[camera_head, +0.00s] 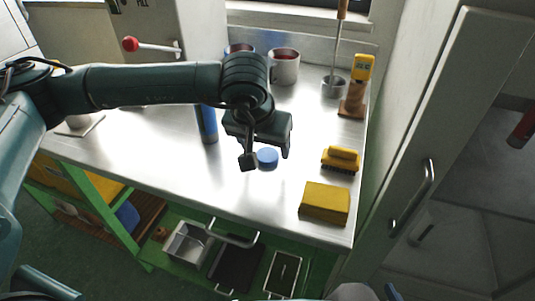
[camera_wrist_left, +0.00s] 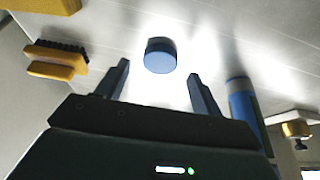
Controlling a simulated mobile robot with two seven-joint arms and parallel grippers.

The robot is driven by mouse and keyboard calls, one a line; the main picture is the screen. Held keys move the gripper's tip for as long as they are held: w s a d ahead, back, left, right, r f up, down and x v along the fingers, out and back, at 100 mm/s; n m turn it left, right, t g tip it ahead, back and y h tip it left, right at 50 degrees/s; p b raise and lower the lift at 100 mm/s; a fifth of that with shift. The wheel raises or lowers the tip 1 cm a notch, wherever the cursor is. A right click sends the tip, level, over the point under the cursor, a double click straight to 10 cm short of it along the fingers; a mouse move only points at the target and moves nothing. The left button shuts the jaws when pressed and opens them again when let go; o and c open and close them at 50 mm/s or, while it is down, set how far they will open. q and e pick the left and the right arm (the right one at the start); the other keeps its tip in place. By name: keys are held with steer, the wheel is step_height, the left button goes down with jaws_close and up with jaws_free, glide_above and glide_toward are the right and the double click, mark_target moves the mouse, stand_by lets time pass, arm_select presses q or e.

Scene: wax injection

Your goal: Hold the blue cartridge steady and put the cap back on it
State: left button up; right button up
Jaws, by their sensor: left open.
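The blue cartridge (camera_head: 208,128) stands upright on the metal worktop, its top hidden by my left arm in the head view. It also shows at the right of the left wrist view (camera_wrist_left: 243,103), outside the fingers. The round blue cap (camera_head: 267,158) lies on the worktop right of the cartridge, apart from it. My left gripper (camera_head: 267,157) is open and empty above the cap. In the left wrist view the cap (camera_wrist_left: 160,55) appears between and beyond the fingertips (camera_wrist_left: 160,72). I do not see my right gripper.
A yellow brush (camera_head: 341,159) and a yellow block (camera_head: 325,202) are on the worktop to the right. Mugs (camera_head: 285,67), a metal cup (camera_head: 333,87) and a yellow-topped tool on a wooden base (camera_head: 354,95) stand behind. The worktop's left front is clear.

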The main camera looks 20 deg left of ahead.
mark_target(267, 155)
arm_select(q)
steer(key=shift+x, duration=1.5)
steer(key=c, duration=1)
step_height(267, 155, up, 10)
steer(key=shift+r, duration=0.1)
